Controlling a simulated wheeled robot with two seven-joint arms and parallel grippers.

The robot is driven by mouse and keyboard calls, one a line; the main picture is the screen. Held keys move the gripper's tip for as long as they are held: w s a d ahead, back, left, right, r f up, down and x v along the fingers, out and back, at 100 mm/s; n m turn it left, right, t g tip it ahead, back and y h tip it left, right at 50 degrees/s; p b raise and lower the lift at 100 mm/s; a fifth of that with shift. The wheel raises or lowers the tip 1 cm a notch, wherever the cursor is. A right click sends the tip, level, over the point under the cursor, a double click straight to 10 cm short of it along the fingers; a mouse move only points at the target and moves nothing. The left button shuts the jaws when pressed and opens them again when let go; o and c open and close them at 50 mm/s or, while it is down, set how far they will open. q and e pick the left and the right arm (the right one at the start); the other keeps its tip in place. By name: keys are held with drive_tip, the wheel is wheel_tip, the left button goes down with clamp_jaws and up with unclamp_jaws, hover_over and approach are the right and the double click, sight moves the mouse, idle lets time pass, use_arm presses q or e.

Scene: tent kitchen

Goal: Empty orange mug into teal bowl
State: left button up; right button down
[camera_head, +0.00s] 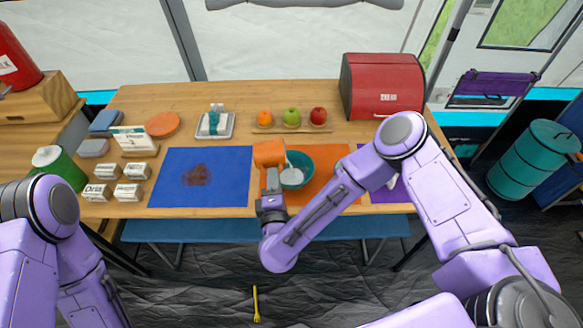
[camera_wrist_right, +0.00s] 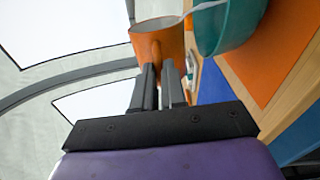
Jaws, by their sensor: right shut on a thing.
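My right gripper (camera_head: 270,188) is shut on the orange mug (camera_head: 268,153) and holds it above the table at the left side of the teal bowl (camera_head: 296,180). In the right wrist view the fingers (camera_wrist_right: 161,80) grip the mug (camera_wrist_right: 157,38) by its handle side. The mug is tilted toward the bowl (camera_wrist_right: 228,27). A white stream (camera_head: 287,161) runs from the mug's rim into the bowl, and white contents show in the bowl. The bowl stands upright on an orange mat (camera_head: 335,190). My left arm shows at the lower left, but its gripper is out of view.
A blue mat (camera_head: 226,180) with a dark brown stain (camera_head: 196,175) lies left of the bowl. Behind are a board (camera_head: 308,129) with three fruits and a red bread box (camera_head: 381,88). Small labelled boxes (camera_head: 128,192) stand at the left.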

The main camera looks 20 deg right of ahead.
drive_tip(key=shift+d+f+m+b, duration=0.15)
drive_tip(key=shift+f+m+b, duration=0.25)
drive_tip(key=shift+b, duration=0.4)
drive_tip(key=shift+d+r+m+b, duration=0.1)
drive_tip(key=shift+r+m+b, duration=0.05)
drive_tip(key=shift+m+b, duration=0.25)
